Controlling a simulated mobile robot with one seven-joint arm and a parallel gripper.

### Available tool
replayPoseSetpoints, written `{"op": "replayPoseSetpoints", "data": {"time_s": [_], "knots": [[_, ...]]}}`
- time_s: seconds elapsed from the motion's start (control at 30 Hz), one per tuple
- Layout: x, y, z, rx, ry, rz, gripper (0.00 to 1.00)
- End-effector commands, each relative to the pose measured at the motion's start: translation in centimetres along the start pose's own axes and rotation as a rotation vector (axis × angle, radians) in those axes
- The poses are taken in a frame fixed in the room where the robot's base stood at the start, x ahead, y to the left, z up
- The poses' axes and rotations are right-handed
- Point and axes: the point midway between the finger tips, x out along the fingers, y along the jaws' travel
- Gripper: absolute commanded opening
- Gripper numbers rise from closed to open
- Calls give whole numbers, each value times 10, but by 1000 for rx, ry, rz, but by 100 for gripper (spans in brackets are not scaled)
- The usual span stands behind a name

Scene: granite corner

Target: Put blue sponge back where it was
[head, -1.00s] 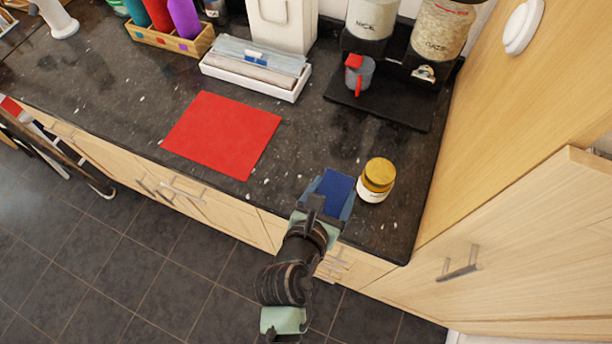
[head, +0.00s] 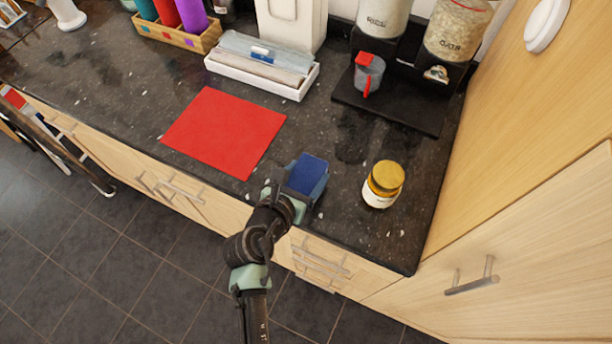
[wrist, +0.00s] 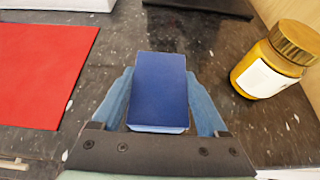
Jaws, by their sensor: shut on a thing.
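The blue sponge (head: 307,174) is held in my gripper (head: 303,182), above the front part of the dark counter between the red mat and the yellow-lidded jar. In the wrist view the sponge (wrist: 159,90) sits between the two blue fingers, which press on its left and right sides. My gripper (wrist: 160,100) is shut on it. The head view does not show clearly how high the sponge is above the counter.
A red mat (head: 224,132) lies to the left of my gripper. A jar (head: 382,184) with a gold lid stands to the right. Behind are a white tray (head: 262,80) and a black dispenser base (head: 388,105) with a measuring cup (head: 368,75). Bare counter lies around the sponge.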

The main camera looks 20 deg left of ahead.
Motion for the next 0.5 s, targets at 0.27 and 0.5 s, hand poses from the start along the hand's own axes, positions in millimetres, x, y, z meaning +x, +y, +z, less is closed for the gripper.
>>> {"op": "replayPoseSetpoints", "data": {"time_s": [0.27,0.5], "knots": [[5,0,-9,1,-2,1,24],[6,0,-12,0,-1,1,82]]}}
